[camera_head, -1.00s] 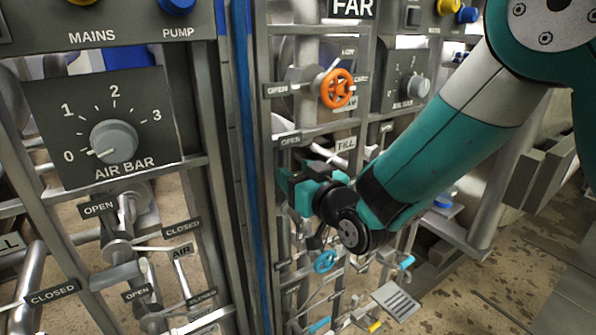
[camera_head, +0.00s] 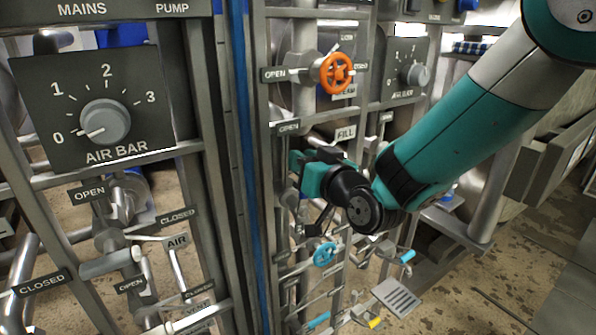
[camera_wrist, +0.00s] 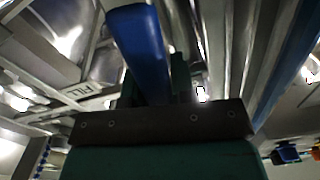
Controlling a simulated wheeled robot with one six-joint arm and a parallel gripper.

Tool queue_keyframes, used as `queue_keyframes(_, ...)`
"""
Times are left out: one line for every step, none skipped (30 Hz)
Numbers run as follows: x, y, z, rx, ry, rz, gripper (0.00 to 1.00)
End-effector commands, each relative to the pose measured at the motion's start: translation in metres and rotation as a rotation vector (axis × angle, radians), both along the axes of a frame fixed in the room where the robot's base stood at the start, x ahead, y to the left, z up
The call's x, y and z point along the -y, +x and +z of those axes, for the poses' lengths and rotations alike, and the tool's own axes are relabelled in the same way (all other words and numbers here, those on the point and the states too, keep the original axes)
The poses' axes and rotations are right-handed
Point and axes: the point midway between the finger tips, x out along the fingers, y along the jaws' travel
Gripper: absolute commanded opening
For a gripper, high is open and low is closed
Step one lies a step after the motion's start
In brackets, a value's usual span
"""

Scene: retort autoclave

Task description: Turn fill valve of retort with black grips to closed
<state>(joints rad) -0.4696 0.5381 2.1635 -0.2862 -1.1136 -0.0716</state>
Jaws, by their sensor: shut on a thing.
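My gripper (camera_head: 300,172) is at the FILL valve of the right-hand retort frame, just below the FILL plate (camera_head: 345,133). In the wrist view a blue handle (camera_wrist: 143,45) runs down between the jaws, and my gripper (camera_wrist: 152,92) is shut on it. The grip looks blue there, not black. An OPEN plate (camera_head: 288,127) sits at the upper left of the gripper. In the head view the gripper and the frame bars hide the valve body and lever, so the lever's exact angle cannot be told.
An orange handwheel (camera_head: 337,73) is above the gripper and a light-blue handwheel (camera_head: 325,254) below. A blue-gripped lever (camera_head: 407,256) sticks out at the lower right. A blue vertical strip (camera_head: 245,130) stands close on the left. Open floor (camera_head: 470,300) lies at the right.

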Motion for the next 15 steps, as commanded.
queue_keyframes(0.005,0.003,-0.006,-0.019,0.036,-0.004,0.00)
queue_keyframes(0.007,0.004,-0.007,-0.034,0.059,-0.003,0.00)
queue_keyframes(0.010,0.006,-0.007,-0.054,0.089,-0.004,0.00)
queue_keyframes(0.012,0.008,-0.008,-0.069,0.112,-0.003,0.00)
queue_keyframes(0.014,0.009,-0.009,-0.086,0.136,-0.003,0.00)
queue_keyframes(0.017,0.011,-0.011,-0.108,0.167,-0.003,0.00)
queue_keyframes(0.019,0.013,-0.011,-0.123,0.191,-0.003,0.00)
queue_keyframes(0.020,0.014,-0.012,-0.140,0.216,-0.002,0.00)
queue_keyframes(0.023,0.016,-0.014,-0.161,0.246,-0.003,0.00)
queue_keyframes(0.025,0.017,-0.015,-0.177,0.270,-0.003,0.00)
queue_keyframes(0.027,0.018,-0.016,-0.193,0.294,-0.003,0.00)
queue_keyframes(0.030,0.020,-0.018,-0.215,0.326,-0.002,0.00)
queue_keyframes(0.032,0.021,-0.019,-0.231,0.348,-0.003,0.00)
queue_keyframes(0.033,0.022,-0.021,-0.247,0.372,-0.003,0.00)
queue_keyframes(0.036,0.024,-0.023,-0.269,0.405,-0.002,0.00)
